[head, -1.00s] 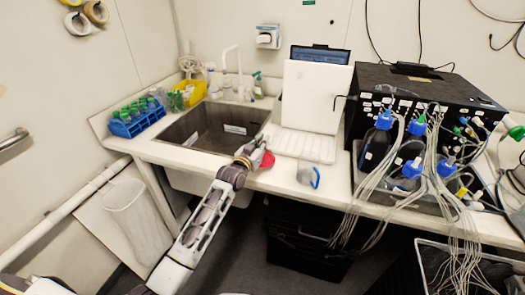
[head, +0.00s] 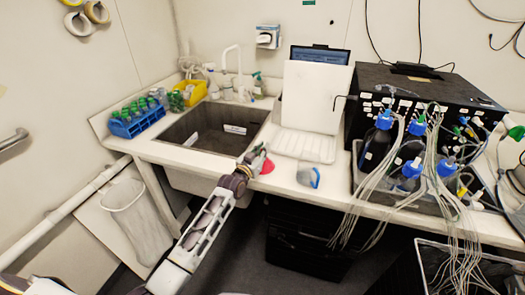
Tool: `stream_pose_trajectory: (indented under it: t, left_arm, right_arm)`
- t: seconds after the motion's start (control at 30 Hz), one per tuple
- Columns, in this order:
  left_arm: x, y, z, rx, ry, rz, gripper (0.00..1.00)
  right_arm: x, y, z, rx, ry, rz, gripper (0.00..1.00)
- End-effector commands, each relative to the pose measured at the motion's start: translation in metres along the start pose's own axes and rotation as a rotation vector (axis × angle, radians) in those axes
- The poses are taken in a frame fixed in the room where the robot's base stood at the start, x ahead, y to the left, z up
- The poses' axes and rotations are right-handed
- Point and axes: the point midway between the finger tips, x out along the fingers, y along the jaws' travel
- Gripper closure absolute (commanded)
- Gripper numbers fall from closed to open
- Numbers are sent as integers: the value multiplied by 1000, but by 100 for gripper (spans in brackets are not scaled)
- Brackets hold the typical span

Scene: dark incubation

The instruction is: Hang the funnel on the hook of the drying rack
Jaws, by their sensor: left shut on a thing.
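The red funnel (head: 267,167) is at the tip of my left gripper (head: 257,158), over the front edge of the counter by the sink's right corner. My left gripper is shut on the funnel; the fingers are small and partly hide it. The drying rack (head: 313,97) is a white upright board with a ribbed white tray (head: 305,146) at its foot, behind and to the right of the gripper. A thin dark hook (head: 344,98) sticks out at the board's right side, and nothing hangs on it. My right gripper is not in view.
A clear and blue item (head: 308,177) stands on the counter right of the gripper. The sink (head: 205,137) lies to the left. A black box (head: 415,88) and blue-capped bottles (head: 377,143) with many tubes crowd the right, close to the hook.

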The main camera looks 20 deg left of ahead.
Motion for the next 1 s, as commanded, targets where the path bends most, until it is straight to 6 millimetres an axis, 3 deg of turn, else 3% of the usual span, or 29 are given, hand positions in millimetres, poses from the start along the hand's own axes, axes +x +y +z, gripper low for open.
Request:
stream_pose_trajectory:
  t: [0.1, 0.13, 0.27, 0.73, 1.0]
  left_arm:
    - [0, 0, 3, 0, -1, 0, 100]
    - [0, 0, 3, 0, -1, 0, 83]
    - [0, 0, 2, 0, -1, 0, 67]
    - [0, 0, -2, 0, 0, 0, 66]
    - [-15, 0, 0, 0, 0, 0, 66]
  right_arm:
    - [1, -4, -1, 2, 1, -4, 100]
    - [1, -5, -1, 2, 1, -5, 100]
    - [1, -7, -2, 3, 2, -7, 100]
    - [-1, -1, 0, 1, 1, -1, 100]
    - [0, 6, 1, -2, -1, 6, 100]
